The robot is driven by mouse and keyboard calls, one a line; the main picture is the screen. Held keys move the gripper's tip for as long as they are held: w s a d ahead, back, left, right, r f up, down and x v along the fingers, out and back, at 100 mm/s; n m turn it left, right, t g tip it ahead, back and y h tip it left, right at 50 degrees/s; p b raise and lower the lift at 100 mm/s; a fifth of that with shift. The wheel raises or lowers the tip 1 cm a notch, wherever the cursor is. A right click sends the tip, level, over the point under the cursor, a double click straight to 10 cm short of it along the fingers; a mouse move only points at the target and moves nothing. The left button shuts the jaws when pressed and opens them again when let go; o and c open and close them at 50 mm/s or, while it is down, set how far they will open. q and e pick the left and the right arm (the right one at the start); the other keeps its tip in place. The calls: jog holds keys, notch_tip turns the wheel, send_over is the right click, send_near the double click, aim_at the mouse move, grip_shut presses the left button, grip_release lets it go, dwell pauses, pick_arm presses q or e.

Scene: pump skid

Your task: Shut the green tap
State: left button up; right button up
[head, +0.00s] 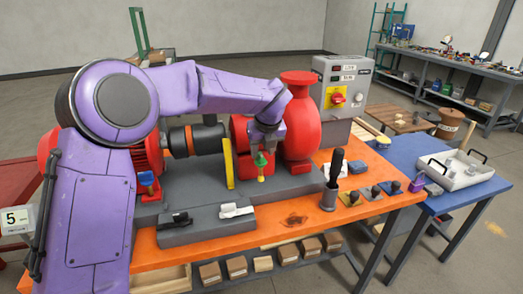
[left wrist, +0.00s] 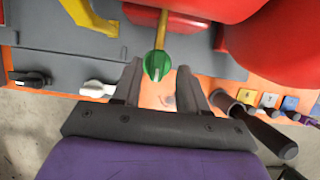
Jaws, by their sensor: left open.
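The green tap (head: 261,160) is a small green handle on a brass-coloured stem, at the front of the red pump body. In the left wrist view the green tap (left wrist: 158,66) shows as a ridged knob with a pale mark, close ahead of and between my fingertips. My left gripper (head: 264,138) is open in the head view, just above the tap and partly in front of the pump. In the left wrist view the two fingers of my left gripper (left wrist: 159,72) are spread, with nothing held between them. My right gripper is not seen.
A yellow lever or bar (head: 228,163) stands left of the tap. A blue-handled tap (head: 147,180), black lever (head: 175,220) and white lever (head: 237,210) are nearby. A black-handled tool in a holder (head: 329,196) stands to the right. The red pump casing (head: 300,125) rises close behind.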

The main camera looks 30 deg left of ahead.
pick_arm(q)
jog(key=shift+w+a+f, duration=0.2)
jog(key=shift+w+f, duration=0.05)
jog(key=shift+f, duration=0.35)
jog(key=shift+a+f, duration=0.1)
jog(key=shift+f, duration=0.1)
jog(key=shift+s+a, duration=0.1)
jog(key=shift+s, duration=0.15)
grip_shut()
